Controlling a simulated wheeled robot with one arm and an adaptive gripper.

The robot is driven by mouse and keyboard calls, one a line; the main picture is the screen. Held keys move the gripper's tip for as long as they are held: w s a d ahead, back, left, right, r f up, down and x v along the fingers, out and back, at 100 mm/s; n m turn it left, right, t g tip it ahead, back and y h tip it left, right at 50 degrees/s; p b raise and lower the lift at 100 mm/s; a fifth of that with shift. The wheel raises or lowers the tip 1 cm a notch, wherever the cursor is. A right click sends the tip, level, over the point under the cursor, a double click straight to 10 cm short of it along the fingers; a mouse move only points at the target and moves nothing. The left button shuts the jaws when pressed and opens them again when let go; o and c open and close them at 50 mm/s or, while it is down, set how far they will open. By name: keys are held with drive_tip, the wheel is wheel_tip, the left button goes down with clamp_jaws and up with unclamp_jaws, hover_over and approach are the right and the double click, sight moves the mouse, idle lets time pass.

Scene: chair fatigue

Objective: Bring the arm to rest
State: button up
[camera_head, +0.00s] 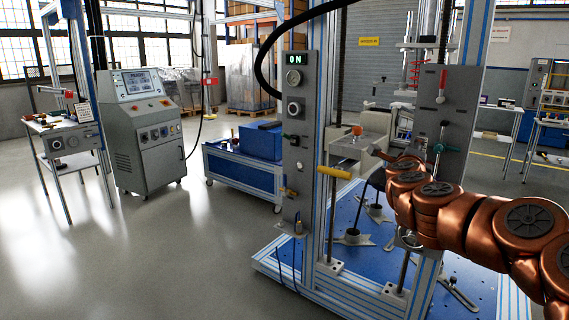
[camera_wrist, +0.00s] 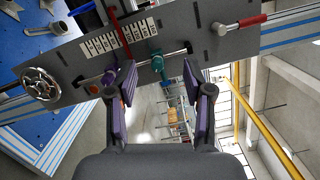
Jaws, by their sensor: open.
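My copper-coloured arm (camera_head: 480,220) reaches in from the right in the head view, its end in front of the test rig's right grey panel (camera_head: 455,105). The fingers are hard to make out in that view. In the wrist view my gripper (camera_wrist: 160,80) is open, with purple pads apart and nothing held. The grey panel (camera_wrist: 110,60) fills the upper part of that view, tilted. A teal valve (camera_wrist: 157,68) shows between the fingertips; I cannot tell the gap to it.
The left panel (camera_head: 297,150) bears a lit "ON" display and gauges. A yellow-handled lever (camera_head: 334,172) sticks out beside it. A red-handled lever (camera_wrist: 248,23) and a handwheel (camera_wrist: 40,85) are on the right panel. A control console (camera_head: 140,125) stands left; the floor (camera_head: 170,240) before it is clear.

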drive_tip(key=a+r+n+t+y, duration=0.3)
drive_tip(key=a+n+y, duration=0.3)
drive_tip(key=a, duration=0.4)
drive_tip(key=s+a+f+n+g+y, duration=0.2)
drive_tip(key=s+a+f+n+y, duration=0.15)
drive_tip(key=a, duration=0.35)
drive_tip(key=s+a+f+n+g+y, duration=0.1)
drive_tip(key=s+a+f+n+y, duration=0.15)
drive_tip(key=a+n, duration=0.35)
drive_tip(key=s+a+f+n+g+y, duration=0.2)
drive_tip(key=s+a+n+y, duration=0.2)
drive_tip(key=a, duration=0.3)
drive_tip(key=s+a+f+n+g, duration=0.3)
drive_tip(key=s+f+n+g, duration=0.2)
drive_tip(key=s+f, duration=0.5)
drive_tip(key=s+d+f+n+g+h, duration=0.1)
drive_tip(key=s+d+f+g+h, duration=0.15)
drive_tip(key=s+f, duration=0.4)
drive_tip(key=s+d+f+n+g+h, duration=0.15)
drive_tip(key=s+f+g, duration=0.25)
drive_tip(key=s, duration=0.6)
drive_tip(key=s+d+f+g+h, duration=0.25)
drive_tip(key=s+d+g, duration=0.4)
drive_tip(key=s, duration=0.75)
wheel_tip(320, 180, up, 26)
drive_tip(key=s+d+t+p, duration=0.1)
drive_tip(key=d+t+p, duration=0.1)
drive_tip(key=p, duration=2.3)
drive_tip(key=shift+s+t, duration=0.2)
drive_tip(key=shift+t, duration=0.1)
